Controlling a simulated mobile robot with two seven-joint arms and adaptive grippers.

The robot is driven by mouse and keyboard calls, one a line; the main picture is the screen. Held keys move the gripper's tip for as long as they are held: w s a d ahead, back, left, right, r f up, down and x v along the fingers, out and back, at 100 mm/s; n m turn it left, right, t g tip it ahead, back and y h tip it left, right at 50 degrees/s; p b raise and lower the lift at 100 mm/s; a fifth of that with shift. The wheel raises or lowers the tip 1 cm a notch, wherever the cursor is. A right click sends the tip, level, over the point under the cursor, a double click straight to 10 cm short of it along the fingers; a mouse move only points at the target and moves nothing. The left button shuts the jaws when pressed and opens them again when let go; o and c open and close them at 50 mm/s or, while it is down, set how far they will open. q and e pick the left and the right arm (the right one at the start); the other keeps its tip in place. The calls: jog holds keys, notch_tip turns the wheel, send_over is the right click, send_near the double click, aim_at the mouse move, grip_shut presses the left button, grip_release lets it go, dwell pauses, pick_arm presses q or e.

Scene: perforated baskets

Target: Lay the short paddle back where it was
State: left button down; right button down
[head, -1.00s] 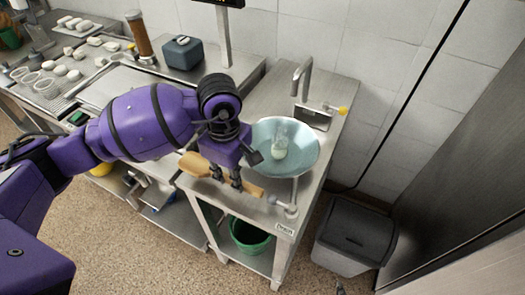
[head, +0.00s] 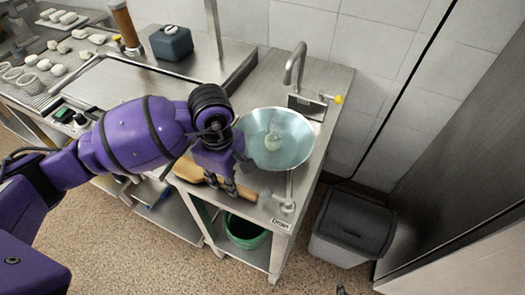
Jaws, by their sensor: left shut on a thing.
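The short paddle (head: 188,170) is a light wooden paddle lying along the front left edge of the steel sink table. Its middle is hidden behind my left gripper (head: 240,191), which points down at it. My left gripper is shut on the paddle. Whether the paddle touches the table top cannot be told.
A round blue-grey basin (head: 300,150) with a clear vessel in it is beside the gripper. A faucet (head: 294,65) stands behind it. A small tap (head: 287,206) is at the front edge. A grey bin (head: 352,228) stands on the floor.

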pick_arm(q)
jog(key=shift+f, duration=0.6)
pick_arm(e)
jog(key=shift+s+f, duration=0.45)
jog(key=shift+f, duration=0.1)
pick_arm(q)
jog(key=c, duration=1.6)
grip_release()
jog(key=shift+o, duration=0.2)
